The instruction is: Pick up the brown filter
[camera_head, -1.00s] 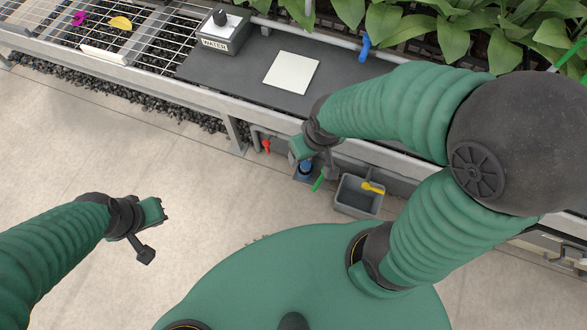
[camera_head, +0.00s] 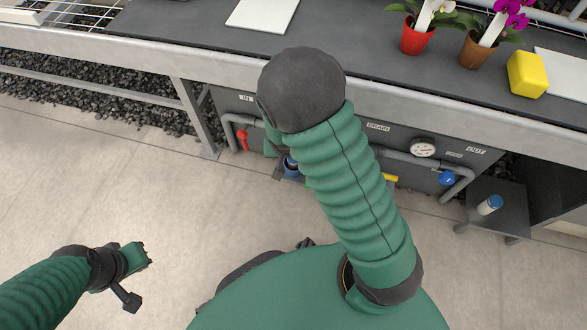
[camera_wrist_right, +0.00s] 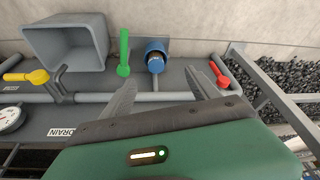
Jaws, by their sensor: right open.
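I cannot make out a brown filter in either current view. A housing with a blue cap (camera_wrist_right: 157,52) stands by the pipes under the bench. My right gripper (camera_wrist_right: 162,80) is open and empty in the wrist view. Its two dark fingers point towards the blue-capped housing, which shows between and beyond their tips. In the head view my own arm mostly hides this gripper. My left gripper (camera_head: 143,254) hangs over the floor at the lower left; its jaw opening is unclear.
Beside the housing are a green lever (camera_wrist_right: 124,50), a red lever (camera_wrist_right: 219,74), a yellow lever (camera_wrist_right: 25,76) and a grey bin (camera_wrist_right: 68,45). A gauge (camera_head: 423,147) and a blue valve (camera_head: 446,178) sit right. A blue-and-white cylinder (camera_head: 489,205) lies on a low shelf (camera_head: 505,222).

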